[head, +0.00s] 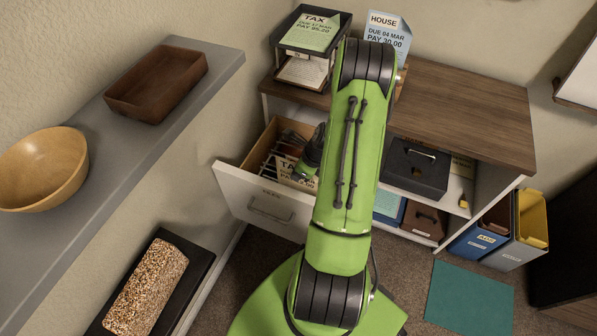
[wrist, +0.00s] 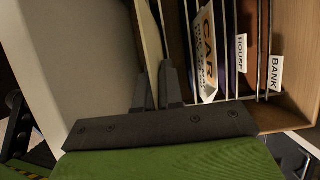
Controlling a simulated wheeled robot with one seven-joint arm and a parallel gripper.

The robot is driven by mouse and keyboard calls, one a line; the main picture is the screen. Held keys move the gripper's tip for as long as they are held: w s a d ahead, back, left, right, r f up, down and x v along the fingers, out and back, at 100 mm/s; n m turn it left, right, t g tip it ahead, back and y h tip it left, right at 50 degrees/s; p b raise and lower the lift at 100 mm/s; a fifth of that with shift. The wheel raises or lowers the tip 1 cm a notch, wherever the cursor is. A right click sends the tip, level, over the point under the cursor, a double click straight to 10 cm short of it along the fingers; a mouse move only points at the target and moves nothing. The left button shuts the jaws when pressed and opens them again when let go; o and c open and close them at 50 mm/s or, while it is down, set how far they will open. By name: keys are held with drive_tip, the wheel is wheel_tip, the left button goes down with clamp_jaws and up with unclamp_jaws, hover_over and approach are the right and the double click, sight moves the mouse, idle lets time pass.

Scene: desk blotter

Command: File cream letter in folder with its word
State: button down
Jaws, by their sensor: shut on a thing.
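The cream letter (head: 291,174) shows large dark print that looks like TAX, with smaller lines partly covered. My gripper (head: 308,168) is shut on it, inside the open drawer (head: 229,183). In the wrist view the letter (wrist: 151,42) is edge-on between the fingers (wrist: 158,84), upright beside the row of folders. Folder tabs reading HOUSE (wrist: 241,53) and BANK (wrist: 275,73) show there. A paper marked CAR (wrist: 207,45) stands among the folders. I see no TAX tab. The letter's lower edge is hidden, so I cannot tell whether it is inside a folder.
A black letter tray (head: 284,47) holds a green TAX letter (head: 314,33). A blue HOUSE letter (head: 388,30) stands beside it on the cabinet (head: 470,108). A black box (head: 416,170) sits on the shelf below. A grey ledge (head: 202,105) runs along the left.

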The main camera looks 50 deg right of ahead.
sight(298, 185)
drive_tip(key=shift+f+b, duration=1.5)
drive_tip(key=shift+f, duration=1.9)
drive_tip(key=c, duration=1.2)
unclamp_jaws()
drive_tip(key=p+v, duration=0.6)
drive_tip(key=v, duration=0.9)
drive_tip(key=shift+s+d+r, duration=0.1)
drive_tip(key=shift+r, duration=0.3)
